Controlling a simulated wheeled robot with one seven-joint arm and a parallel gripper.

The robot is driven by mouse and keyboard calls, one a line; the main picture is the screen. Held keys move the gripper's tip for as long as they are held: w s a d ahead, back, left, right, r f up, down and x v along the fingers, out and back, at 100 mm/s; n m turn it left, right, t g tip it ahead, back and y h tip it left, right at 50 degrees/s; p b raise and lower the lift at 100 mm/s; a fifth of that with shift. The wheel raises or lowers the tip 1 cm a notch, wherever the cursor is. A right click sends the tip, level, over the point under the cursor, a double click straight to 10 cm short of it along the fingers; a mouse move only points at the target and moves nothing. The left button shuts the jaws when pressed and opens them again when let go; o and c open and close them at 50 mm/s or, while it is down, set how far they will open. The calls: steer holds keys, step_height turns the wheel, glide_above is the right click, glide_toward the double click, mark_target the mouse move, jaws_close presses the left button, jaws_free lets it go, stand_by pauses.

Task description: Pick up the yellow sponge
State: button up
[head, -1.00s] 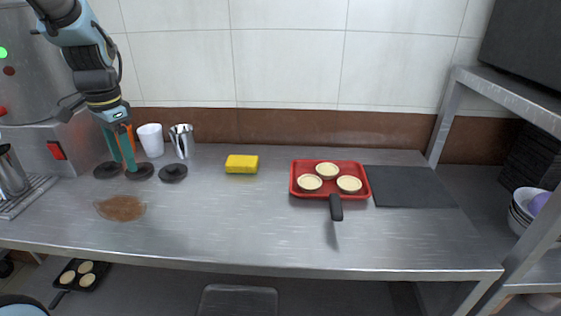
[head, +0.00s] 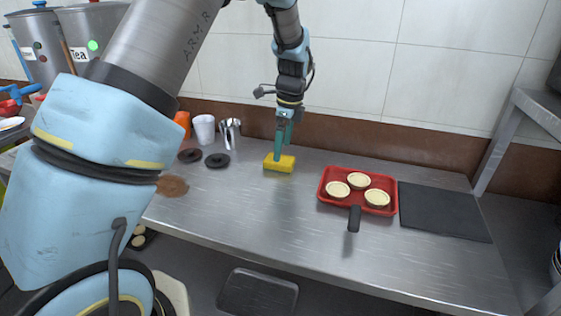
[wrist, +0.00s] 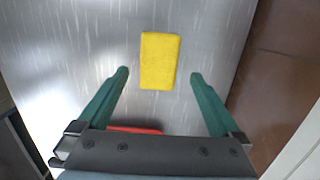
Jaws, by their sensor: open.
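The yellow sponge (head: 280,164) lies flat on the steel counter, near the back wall. My gripper (head: 282,156) is right over it in the head view, pointing down, and partly hides the sponge. In the wrist view the sponge (wrist: 160,61) lies ahead of the fingertips, about centred between them. The two green fingers of my gripper (wrist: 160,75) are spread wide with nothing between them. I cannot tell the exact height of the fingertips above the sponge.
A red tray (head: 323,197) with several pale tarts stands to the right, with a dark mat (head: 445,212) beyond it. A metal cup (head: 230,133), a white cup (head: 204,129) and dark discs (head: 217,160) stand to the left. The counter around the sponge is clear.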

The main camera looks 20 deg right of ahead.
steer(key=shift+w+a+f+p, duration=0.15)
steer(key=shift+f+p, duration=0.3)
steer(key=shift+f, duration=0.7)
steer(key=shift+w+a+f+p, duration=0.1)
steer(key=shift+a+f+p, duration=0.25)
steer(key=shift+f, duration=0.8)
steer(key=shift+d+f, duration=0.1)
steer(key=shift+c, duration=0.2)
steer(key=c, duration=1.3)
step_height(320, 180, up, 10)
steer(key=b, duration=0.2)
steer(key=shift+b, duration=0.3)
